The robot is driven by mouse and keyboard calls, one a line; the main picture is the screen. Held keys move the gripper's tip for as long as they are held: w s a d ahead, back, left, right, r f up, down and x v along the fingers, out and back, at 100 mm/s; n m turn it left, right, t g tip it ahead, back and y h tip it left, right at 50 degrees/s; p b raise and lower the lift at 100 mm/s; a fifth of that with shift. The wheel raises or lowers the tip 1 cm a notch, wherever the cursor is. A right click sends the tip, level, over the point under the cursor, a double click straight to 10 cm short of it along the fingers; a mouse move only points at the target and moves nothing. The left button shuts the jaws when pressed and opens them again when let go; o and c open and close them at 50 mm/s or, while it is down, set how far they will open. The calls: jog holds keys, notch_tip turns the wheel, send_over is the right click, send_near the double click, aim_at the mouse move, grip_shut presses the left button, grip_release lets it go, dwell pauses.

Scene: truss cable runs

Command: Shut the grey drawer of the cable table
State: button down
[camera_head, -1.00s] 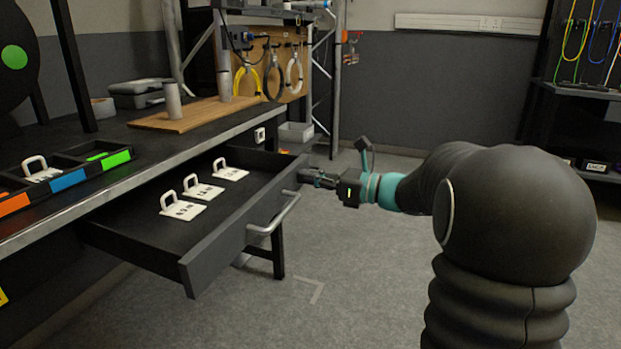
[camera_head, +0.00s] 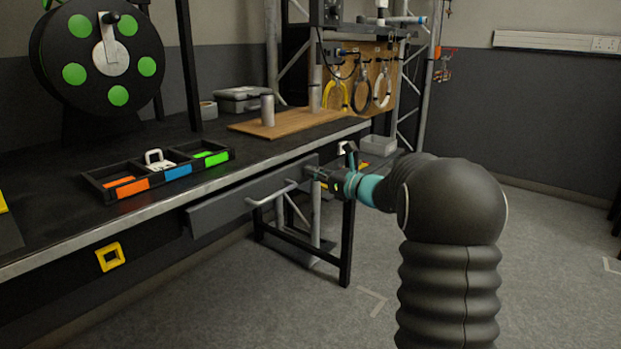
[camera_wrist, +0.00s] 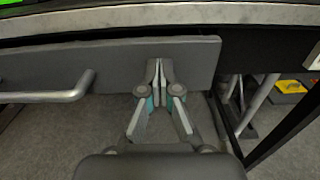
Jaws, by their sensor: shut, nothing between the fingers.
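The grey drawer (camera_head: 228,207) is under the cable table (camera_head: 60,233), its front close to the table edge and its inside hidden. Its bar handle (camera_head: 272,194) is on the front. In the wrist view the drawer front (camera_wrist: 110,62) spans the left and middle, with the handle (camera_wrist: 50,95) at left. My gripper (camera_head: 314,174) is at the right end of the drawer front, right of the handle. In the wrist view my gripper (camera_wrist: 158,68) has its fingertips together, against or very near the front panel. It holds nothing.
On the table are a tray with coloured compartments (camera_head: 160,178), a wooden board (camera_head: 290,123) and a large cable reel (camera_head: 100,60). A yellow square fitting (camera_head: 110,257) is on the table's front. A table leg (camera_head: 347,245) stands below my gripper. The floor at right is clear.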

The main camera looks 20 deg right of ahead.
aim_at(303, 182)
jog(key=x, duration=0.2)
jog(key=shift+w+a, duration=0.2)
jog(key=shift+w, duration=0.15)
jog(key=shift+w+a+r, duration=0.1)
jog(key=shift+w+a, duration=0.05)
jog(key=shift+a+r, duration=0.1)
